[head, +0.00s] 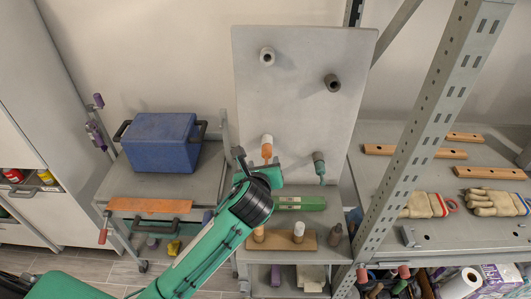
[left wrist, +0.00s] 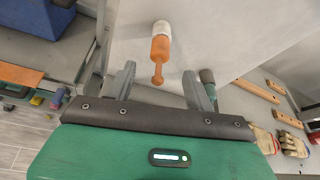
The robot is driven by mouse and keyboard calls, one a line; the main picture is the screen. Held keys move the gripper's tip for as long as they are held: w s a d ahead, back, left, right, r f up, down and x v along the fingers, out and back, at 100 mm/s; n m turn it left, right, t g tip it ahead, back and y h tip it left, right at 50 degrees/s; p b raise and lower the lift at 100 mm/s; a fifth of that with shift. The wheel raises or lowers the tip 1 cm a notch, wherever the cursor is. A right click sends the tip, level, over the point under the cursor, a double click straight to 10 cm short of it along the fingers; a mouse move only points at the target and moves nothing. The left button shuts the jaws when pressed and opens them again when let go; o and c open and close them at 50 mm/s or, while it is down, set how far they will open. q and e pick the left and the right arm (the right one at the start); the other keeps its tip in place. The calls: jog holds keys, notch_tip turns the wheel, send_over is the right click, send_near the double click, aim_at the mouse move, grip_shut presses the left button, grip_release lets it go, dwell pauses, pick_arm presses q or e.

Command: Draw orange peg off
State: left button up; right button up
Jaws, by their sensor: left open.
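The orange peg (head: 267,153) sticks out of a white-capped holder (head: 267,140) on the lower left of the upright grey board (head: 300,110). In the left wrist view the orange peg (left wrist: 159,50) points toward me, its thin neck ending in a round knob. My left gripper (head: 257,163) is open and empty at the board. In the left wrist view its two fingers (left wrist: 158,75) stand apart to either side of the peg's knob end; I cannot tell their depth relative to it. My right gripper is not in view.
A green peg in a dark holder (head: 319,158) sits to the right on the board. Two bare dark holders, one upper left (head: 267,57) and one upper right (head: 332,83), are above. A blue crate (head: 160,141) stands left. A rack post (head: 425,130) rises at right.

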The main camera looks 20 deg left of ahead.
aim_at(266, 155)
pick_arm(q)
jog(key=p+x, duration=0.2)
jog(key=x, duration=0.4)
jog(key=shift+w, duration=0.35)
jog(key=shift+w+a+f, duration=0.1)
jog(key=shift+w+f, duration=0.25)
jog(key=shift+w, duration=0.2)
jog(key=shift+c, duration=0.2)
jog(key=c, duration=1.1)
jog(key=shift+o, duration=1.3)
jog(key=shift+c, duration=1.1)
jog(key=shift+s, duration=0.2)
